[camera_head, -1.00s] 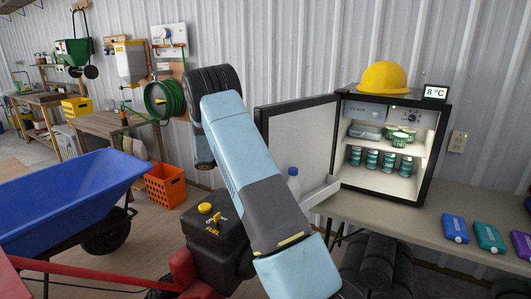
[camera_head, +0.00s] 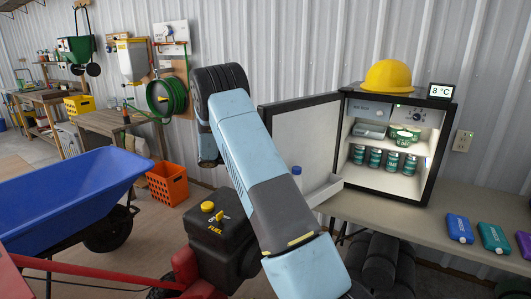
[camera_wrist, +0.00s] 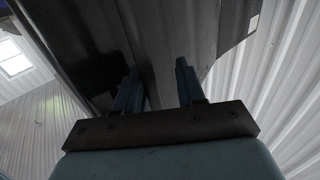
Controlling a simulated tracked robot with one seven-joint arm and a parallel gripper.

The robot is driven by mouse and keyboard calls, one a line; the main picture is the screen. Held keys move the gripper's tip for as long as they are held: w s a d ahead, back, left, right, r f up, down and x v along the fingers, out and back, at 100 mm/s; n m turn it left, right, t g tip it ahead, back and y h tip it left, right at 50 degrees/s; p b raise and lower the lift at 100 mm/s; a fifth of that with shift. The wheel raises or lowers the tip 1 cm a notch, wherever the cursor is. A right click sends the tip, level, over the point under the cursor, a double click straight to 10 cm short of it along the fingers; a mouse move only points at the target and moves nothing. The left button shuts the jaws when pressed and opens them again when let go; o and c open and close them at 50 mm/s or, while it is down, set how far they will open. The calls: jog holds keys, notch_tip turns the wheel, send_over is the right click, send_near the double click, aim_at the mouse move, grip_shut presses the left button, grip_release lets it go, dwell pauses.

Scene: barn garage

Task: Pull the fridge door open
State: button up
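The small black fridge (camera_head: 431,150) stands on the bench at right, its lit white inside showing. Its door (camera_head: 305,135) stands wide open to the left, with its white inner face and a door shelf (camera_head: 322,190) toward me. My arm crosses in front of the door's left part. My gripper is hidden in the head view. In the wrist view my gripper (camera_wrist: 158,68) has its two fingers apart, with a dark panel (camera_wrist: 105,40), apparently the door's outer side, just beyond them. I see nothing held; contact with the panel cannot be told.
A yellow hard hat (camera_head: 387,76) and a temperature display (camera_head: 440,91) sit on the fridge. Cans and bowls are inside. A blue wheelbarrow (camera_head: 65,205), an orange crate (camera_head: 167,184) and a black fuel tank (camera_head: 215,245) stand left of the bench (camera_head: 400,210).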

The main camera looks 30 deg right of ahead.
jog(key=w+a, duration=0.2)
jog(key=a, duration=0.7)
jog(key=w+a+t, duration=0.1)
jog(key=w+a, duration=0.2)
jog(key=a, duration=0.5)
jog(key=shift+a+n, duration=0.4)
jog(key=shift+w, duration=0.1)
